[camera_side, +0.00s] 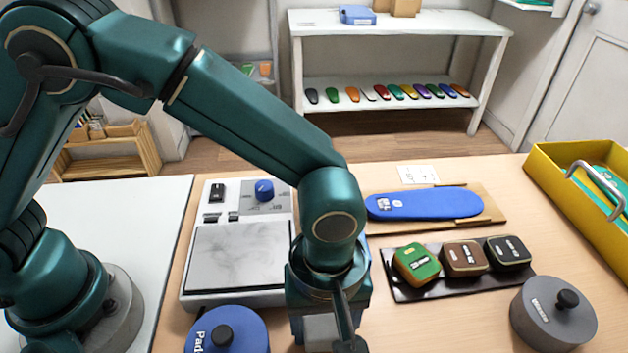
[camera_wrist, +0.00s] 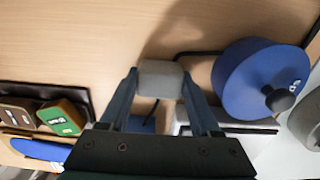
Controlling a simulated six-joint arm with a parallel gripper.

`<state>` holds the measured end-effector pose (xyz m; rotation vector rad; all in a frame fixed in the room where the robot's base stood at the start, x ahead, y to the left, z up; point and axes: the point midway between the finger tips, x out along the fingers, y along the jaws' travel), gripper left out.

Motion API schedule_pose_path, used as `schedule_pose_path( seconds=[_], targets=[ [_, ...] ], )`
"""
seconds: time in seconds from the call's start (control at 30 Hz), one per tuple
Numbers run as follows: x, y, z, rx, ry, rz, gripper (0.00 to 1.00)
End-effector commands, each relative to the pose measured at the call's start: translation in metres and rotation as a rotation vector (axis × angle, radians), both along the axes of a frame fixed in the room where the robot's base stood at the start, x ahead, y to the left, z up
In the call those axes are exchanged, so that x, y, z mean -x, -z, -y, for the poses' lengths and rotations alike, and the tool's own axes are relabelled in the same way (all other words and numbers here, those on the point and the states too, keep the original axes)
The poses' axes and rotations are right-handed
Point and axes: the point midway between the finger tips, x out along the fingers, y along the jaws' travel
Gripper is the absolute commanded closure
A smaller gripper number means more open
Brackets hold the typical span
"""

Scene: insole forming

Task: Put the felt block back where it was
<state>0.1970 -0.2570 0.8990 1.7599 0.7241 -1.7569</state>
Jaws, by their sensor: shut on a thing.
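My gripper (camera_side: 322,325) is low over the table, between the blue round pad and the dark tray. In the wrist view its two fingers (camera_wrist: 160,88) are shut on a plain grey block (camera_wrist: 160,78), which looks like the felt block. In the side view the grey block (camera_side: 321,330) shows partly below my wrist, with its lower part cut off by the picture edge. Whether it touches the table I cannot tell. The dark tray (camera_side: 450,287) holds a green block (camera_side: 416,263), a brown block (camera_side: 465,258) and a black block (camera_side: 508,252).
The blue round pad (camera_side: 250,335) with a black knob is close left of my gripper. A grey round weight (camera_side: 575,325) stands at right. A press-like machine (camera_side: 240,255) is behind left. A blue insole (camera_side: 425,204) lies on a board; a yellow bin (camera_side: 560,195) is far right.

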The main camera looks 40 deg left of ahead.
Motion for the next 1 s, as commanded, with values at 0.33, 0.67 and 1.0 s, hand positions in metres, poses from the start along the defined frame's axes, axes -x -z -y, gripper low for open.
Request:
schedule_pose_path(
  seconds=[0.33, 0.67, 1.0],
  targets=[
    [0.000, 0.003, 0.000, 0.001, 0.000, 0.001, 0.29],
    [0.000, 0.002, 0.000, 0.001, 0.000, 0.001, 0.06],
    [-0.002, -0.036, 0.001, 0.007, 0.000, 0.007, 0.06]
  ],
)
